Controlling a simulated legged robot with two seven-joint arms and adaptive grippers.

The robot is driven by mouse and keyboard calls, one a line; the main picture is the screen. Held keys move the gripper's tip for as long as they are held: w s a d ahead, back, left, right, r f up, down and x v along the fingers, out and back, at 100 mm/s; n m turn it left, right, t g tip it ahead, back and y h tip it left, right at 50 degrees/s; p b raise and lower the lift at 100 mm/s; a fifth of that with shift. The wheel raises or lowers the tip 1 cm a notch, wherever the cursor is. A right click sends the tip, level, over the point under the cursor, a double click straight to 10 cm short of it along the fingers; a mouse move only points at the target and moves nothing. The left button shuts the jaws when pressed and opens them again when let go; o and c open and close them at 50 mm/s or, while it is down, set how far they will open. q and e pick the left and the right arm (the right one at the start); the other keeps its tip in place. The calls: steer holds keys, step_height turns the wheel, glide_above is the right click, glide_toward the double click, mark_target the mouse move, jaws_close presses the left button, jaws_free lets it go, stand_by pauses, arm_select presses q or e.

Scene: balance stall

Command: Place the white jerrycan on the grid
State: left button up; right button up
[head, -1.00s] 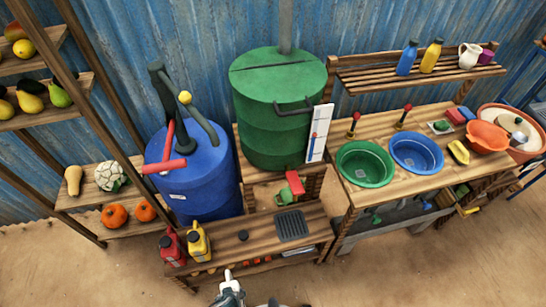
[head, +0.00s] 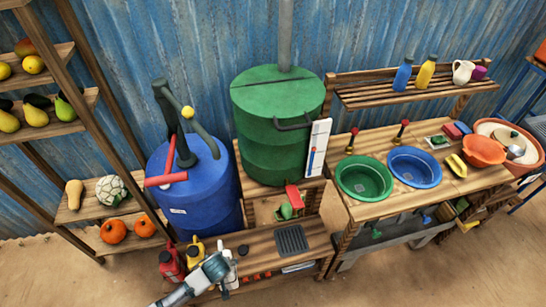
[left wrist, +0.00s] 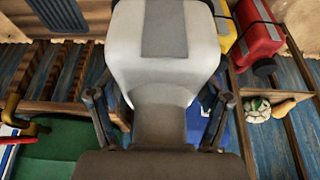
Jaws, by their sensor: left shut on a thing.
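The white jerrycan (left wrist: 198,40), with a grey stripe, fills the upper middle of the left wrist view. My left gripper (left wrist: 160,108) is shut on it, one finger on each side. In the head view my left gripper (head: 217,267) is at the front left of the low wooden bench, and a white part of the jerrycan (head: 231,275) shows beside it. The rest of the jerrycan is hidden there. The dark grid (head: 292,239) lies bare on the bench, right of the gripper; it also shows at the top left of the wrist view (left wrist: 58,12). My right gripper is not in view.
A red jerrycan (head: 171,264) and a yellow jerrycan (head: 195,250) stand left of the gripper. The blue drum (head: 200,200) and green drum (head: 275,120) stand behind. A red-and-green item (head: 291,203) is behind the grid.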

arm_select(q)
steer(key=shift+m, duration=0.4)
steer(key=w+r, duration=0.2)
steer(key=r, duration=0.1)
steer(key=w+r, duration=0.2)
steer(key=r, duration=0.1)
steer(key=w+r, duration=0.2)
steer(key=r, duration=0.2)
steer(key=shift+w+a, duration=0.1)
steer(key=shift+a, duration=0.25)
step_height(320, 180, up, 12)
steer(key=w+m+h, duration=0.1)
steer(key=w+m, duration=0.1)
steer(key=shift+a+r, duration=0.15)
steer(key=shift+a, duration=0.15)
